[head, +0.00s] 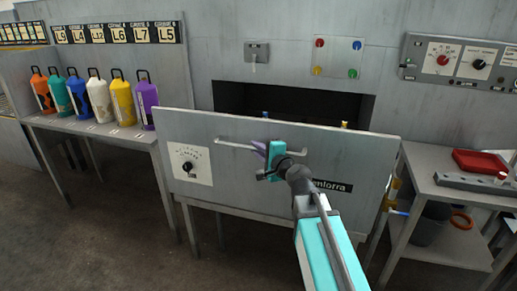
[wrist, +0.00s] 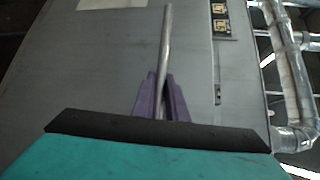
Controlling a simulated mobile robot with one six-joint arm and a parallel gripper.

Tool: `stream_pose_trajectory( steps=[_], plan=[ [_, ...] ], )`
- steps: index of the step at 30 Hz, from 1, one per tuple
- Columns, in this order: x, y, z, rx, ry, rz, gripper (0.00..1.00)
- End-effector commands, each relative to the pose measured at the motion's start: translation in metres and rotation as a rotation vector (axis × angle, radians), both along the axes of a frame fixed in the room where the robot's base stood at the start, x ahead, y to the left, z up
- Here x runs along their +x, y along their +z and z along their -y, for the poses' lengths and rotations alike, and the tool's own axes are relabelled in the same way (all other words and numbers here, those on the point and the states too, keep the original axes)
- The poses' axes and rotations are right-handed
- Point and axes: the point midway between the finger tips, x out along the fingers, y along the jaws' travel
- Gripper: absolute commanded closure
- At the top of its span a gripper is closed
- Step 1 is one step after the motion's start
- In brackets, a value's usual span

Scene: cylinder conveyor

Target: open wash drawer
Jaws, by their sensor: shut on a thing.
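The wash drawer (head: 235,185) has a wide grey front with a dial at its left and a black label partly hidden by my arm. Its front stands out from the grey wall unit, and a dark opening (head: 300,104) shows above and behind it. A metal bar handle (head: 232,145) runs across the upper front. My gripper (head: 262,150) is at the middle of this handle, its purple fingers shut on the bar. In the wrist view the purple fingers (wrist: 160,98) lie on both sides of the handle bar (wrist: 166,45). The drawer's inside is mostly hidden.
Several coloured bottles (head: 98,100) stand on a side table at the left. At the right, a metal table (head: 450,190) holds a red tray (head: 480,162), with a dark bucket on its lower shelf. A control panel (head: 460,62) is on the wall. Floor is clear at front left.

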Motion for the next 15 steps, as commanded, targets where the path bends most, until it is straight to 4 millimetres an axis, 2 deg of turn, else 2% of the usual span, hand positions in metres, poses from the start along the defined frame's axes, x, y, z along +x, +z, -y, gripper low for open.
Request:
stream_pose_trajectory(
  steps=[8, 9, 11, 15],
  plan=[
    [-0.0003, 0.0005, -0.0024, 0.002, 0.004, -0.001, 1.0],
    [-0.0003, 0.0006, -0.0022, 0.002, 0.004, -0.001, 0.81],
    [-0.0002, 0.0006, -0.0021, 0.002, 0.004, -0.001, 0.71],
    [-0.0001, 0.0005, -0.0013, 0.001, 0.002, 0.0, 0.7]
  ],
)
